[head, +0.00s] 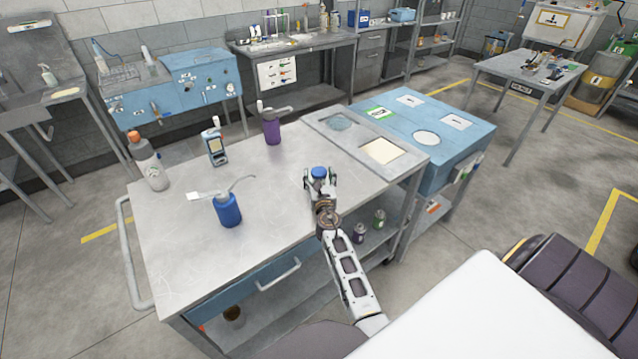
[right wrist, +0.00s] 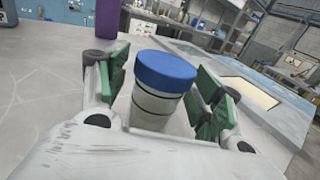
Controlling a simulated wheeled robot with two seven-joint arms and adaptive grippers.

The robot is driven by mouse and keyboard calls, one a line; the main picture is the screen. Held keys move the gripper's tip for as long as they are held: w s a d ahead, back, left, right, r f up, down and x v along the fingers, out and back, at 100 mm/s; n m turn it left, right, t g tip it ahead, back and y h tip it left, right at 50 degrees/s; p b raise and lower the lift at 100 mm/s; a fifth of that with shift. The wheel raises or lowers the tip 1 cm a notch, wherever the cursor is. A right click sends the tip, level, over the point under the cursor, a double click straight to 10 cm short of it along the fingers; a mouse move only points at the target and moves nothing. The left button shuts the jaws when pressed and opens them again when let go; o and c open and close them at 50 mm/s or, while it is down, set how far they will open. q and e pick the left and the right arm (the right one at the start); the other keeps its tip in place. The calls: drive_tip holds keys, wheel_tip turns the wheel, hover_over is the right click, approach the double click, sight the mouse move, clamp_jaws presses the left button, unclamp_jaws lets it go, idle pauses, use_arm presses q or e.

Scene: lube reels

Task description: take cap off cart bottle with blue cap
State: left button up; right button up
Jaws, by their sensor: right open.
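A bottle with a blue cap (head: 319,172) stands upright near the right part of the cart top (head: 180,250). In the right wrist view its blue cap (right wrist: 166,71) and pale body (right wrist: 152,108) show between the green finger pads. My right gripper (head: 320,178) is open, with one finger on each side of the bottle. A gap shows between the pads and the bottle body in the right wrist view (right wrist: 158,95). The lower end of the bottle is hidden behind my wrist there. My left gripper is not in view.
On the cart top are a blue bottle with a spout (head: 229,210), a grey bottle with an orange cap (head: 148,162), a handheld device (head: 215,147) and a purple bottle (head: 271,128). Recessed panels (head: 382,151) lie at the right end. The middle of the top is clear.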

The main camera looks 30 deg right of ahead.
drive_tip(key=shift+d, duration=0.1)
idle(0.4)
drive_tip(key=shift+w, duration=0.1)
drive_tip(key=c, duration=1)
drive_tip(key=shift+o, duration=0.2)
drive_tip(key=shift+r, duration=0.2)
wheel_tip(320, 180, up, 8)
drive_tip(key=p, duration=0.6)
drive_tip(key=shift+f+p, duration=0.15)
drive_tip(key=shift+p, duration=0.15)
drive_tip(key=shift+r, duration=0.85)
drive_tip(key=shift+r, duration=0.15)
